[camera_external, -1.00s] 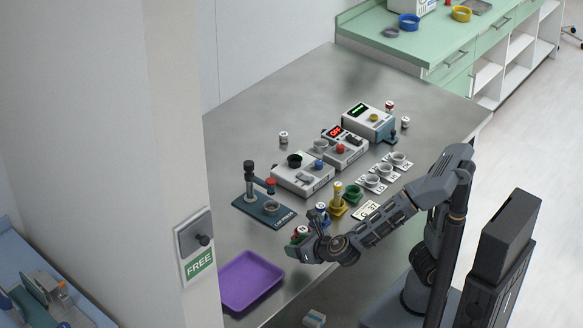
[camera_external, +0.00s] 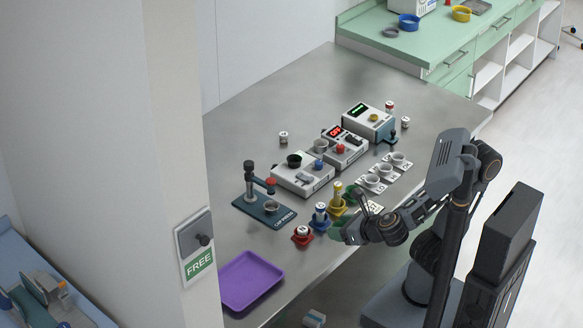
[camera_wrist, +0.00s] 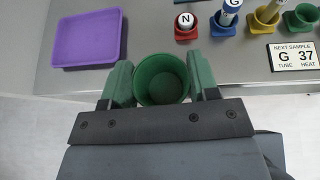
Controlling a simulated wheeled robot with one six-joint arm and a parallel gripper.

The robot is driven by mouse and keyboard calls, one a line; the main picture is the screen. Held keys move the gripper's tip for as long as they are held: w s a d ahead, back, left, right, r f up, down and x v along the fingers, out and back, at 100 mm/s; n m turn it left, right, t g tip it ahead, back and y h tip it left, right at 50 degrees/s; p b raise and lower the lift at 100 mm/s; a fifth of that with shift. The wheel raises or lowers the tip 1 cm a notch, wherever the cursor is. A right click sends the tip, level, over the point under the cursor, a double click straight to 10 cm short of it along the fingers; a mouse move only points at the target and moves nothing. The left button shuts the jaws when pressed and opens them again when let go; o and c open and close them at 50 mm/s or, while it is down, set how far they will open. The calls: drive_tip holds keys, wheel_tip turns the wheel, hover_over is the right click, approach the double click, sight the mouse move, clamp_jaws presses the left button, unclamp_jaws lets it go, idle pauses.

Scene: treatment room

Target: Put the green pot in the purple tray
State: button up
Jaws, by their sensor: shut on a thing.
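The green pot (camera_wrist: 162,82) is between the two green finger pads of my gripper (camera_external: 343,234) in the wrist view. My gripper is shut on it, and the pot's open top and inside show. In the external view the gripper is at the table's front edge, and the pot cannot be told apart from the green fingers. The purple tray (camera_external: 250,281) lies at the table's front left corner, to the left of the gripper. In the wrist view the tray (camera_wrist: 88,38) is empty, at upper left, apart from the pot.
A green holder (camera_wrist: 303,18) and a sample card (camera_wrist: 293,57) are nearby. A press stand (camera_external: 264,210) is behind the tray.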

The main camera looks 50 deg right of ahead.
drive_tip(key=w+a+n+g+y+p, duration=0.1)
drive_tip(key=w+a+n+g+y, duration=0.1)
drive_tip(key=w+a+n+y, duration=0.25)
drive_tip(key=w+a+n+g+y, duration=0.25)
drive_tip(key=a+n+y, duration=0.2)
drive_tip(key=a, duration=0.35)
drive_tip(key=n+g+y, duration=0.3)
drive_tip(key=n+g, duration=0.3)
hover_over(243, 283)
drive_tip(key=f, duration=0.8)
drive_tip(key=shift+s+d+f, duration=0.1)
drive_tip(key=shift+s+f, duration=0.15)
drive_tip(key=shift+f, duration=0.15)
drive_tip(key=shift+w+f, duration=0.15)
drive_tip(key=shift+f, duration=0.2)
drive_tip(key=shift+a+f+b, duration=0.2)
drive_tip(key=shift+f+b, duration=0.3)
drive_tip(key=shift+f, duration=1)
drive_tip(key=shift+f+b, duration=0.2)
drive_tip(key=shift+b, duration=0.1)
drive_tip(key=o, duration=0.9)
drive_tip(key=shift+r, duration=0.1)
